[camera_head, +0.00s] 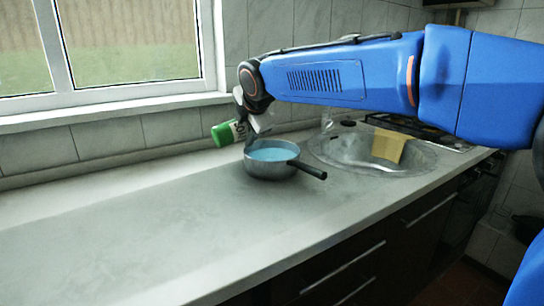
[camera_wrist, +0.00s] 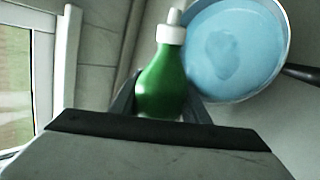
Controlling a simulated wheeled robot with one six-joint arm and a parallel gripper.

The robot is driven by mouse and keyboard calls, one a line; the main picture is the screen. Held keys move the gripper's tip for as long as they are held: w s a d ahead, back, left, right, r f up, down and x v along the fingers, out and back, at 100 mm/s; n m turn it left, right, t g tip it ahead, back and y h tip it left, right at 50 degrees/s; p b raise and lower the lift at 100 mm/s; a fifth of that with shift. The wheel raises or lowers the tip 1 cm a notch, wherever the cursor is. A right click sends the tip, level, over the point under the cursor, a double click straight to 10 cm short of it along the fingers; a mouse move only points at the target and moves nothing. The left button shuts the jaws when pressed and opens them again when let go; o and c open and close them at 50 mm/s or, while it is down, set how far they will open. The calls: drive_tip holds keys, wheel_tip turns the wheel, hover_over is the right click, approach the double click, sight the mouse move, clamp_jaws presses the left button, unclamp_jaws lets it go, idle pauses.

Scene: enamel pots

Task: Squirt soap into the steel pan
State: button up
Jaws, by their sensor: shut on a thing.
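The steel pan (camera_head: 270,168) stands on the counter just left of the sink, with its dark handle to the right. Light blue liquid covers its inside, and a slightly darker patch shows in the wrist view (camera_wrist: 234,50). My gripper (camera_head: 243,128) is shut on a green soap bottle (camera_head: 223,134) with a white cap, held tilted above the pan's back left side. In the wrist view the bottle (camera_wrist: 163,82) lies between the fingers, and its white nozzle is beside the pan's rim. Whether soap is coming out cannot be seen.
A round steel sink (camera_head: 350,152) with a yellow cloth (camera_head: 388,146) over its edge lies to the right. A stove (camera_head: 415,127) is beyond it. A window (camera_head: 110,45) is behind. The counter left of the pan is clear.

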drive_tip(key=shift+s+a+r, duration=0.1)
drive_tip(key=shift+a+r, duration=0.05)
drive_tip(key=shift+r, duration=0.05)
idle(0.6)
drive_tip(key=shift+s+a+m+g+y+p, duration=0.1)
drive_tip(key=shift+m+g+y+p, duration=0.2)
drive_tip(key=shift+p, duration=0.5)
idle(1.8)
drive_tip(key=shift+w+d+f+n+t+h, duration=0.6)
drive_tip(key=shift+d+f+n+t+h, duration=0.15)
drive_tip(key=shift+f+h, duration=0.2)
drive_tip(key=shift+d+f, duration=0.1)
